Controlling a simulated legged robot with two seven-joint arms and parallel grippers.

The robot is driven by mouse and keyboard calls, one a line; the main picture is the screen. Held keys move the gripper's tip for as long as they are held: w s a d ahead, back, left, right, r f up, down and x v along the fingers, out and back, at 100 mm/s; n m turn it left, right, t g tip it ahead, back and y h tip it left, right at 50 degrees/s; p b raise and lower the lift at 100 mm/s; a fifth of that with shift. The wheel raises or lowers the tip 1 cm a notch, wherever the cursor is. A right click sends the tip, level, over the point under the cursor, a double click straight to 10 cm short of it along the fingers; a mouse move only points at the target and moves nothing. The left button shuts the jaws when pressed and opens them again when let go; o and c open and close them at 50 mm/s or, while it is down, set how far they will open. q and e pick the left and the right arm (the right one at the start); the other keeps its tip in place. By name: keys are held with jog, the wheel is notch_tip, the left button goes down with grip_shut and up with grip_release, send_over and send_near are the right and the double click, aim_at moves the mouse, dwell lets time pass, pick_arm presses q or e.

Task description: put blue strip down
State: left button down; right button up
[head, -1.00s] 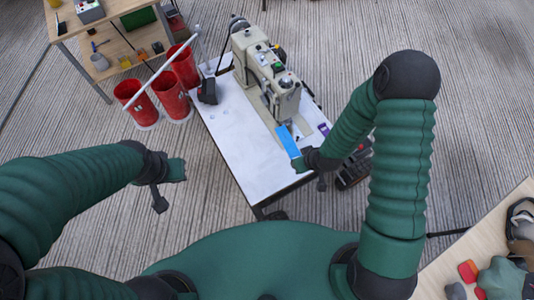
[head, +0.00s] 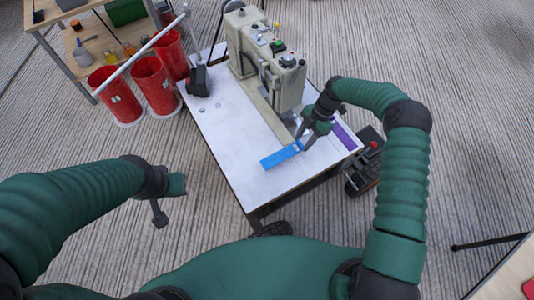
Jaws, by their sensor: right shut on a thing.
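The blue strip (head: 279,157) is at the front right part of the white table (head: 232,143), just in front of the sewing machine (head: 270,66). My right gripper (head: 300,145) is shut on the strip's right end. The strip looks close to the tabletop; I cannot tell whether it touches. A purple strip (head: 345,135) lies on the table right of my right gripper. My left gripper (head: 170,203) hangs over the carpet left of the table, away from the strips. Its fingers look spread apart with nothing between them.
Several red buckets (head: 153,85) stand left of the table, with a pale pole (head: 140,55) across them. A black pedal-like box (head: 198,80) sits on the table's left side. A dark cart (head: 361,165) stands right of the table. The table's front left surface is clear.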

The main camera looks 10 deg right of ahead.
aim_at(277, 154)
jog(key=a, duration=0.3)
jog(key=s+a+b, duration=0.1)
jog(key=a, duration=0.2)
jog(key=s+a+f, duration=0.1)
jog(key=a, duration=0.2)
jog(key=shift+a, duration=0.2)
jog(key=x, duration=0.1)
jog(key=b+x, duration=0.2)
jog(key=shift+w+d+f, duration=0.1)
jog(key=shift+d+f, duration=0.1)
jog(key=shift+f, duration=0.25)
jog(key=shift+r, duration=0.1)
grip_shut()
jog(key=o, duration=1.3)
grip_release()
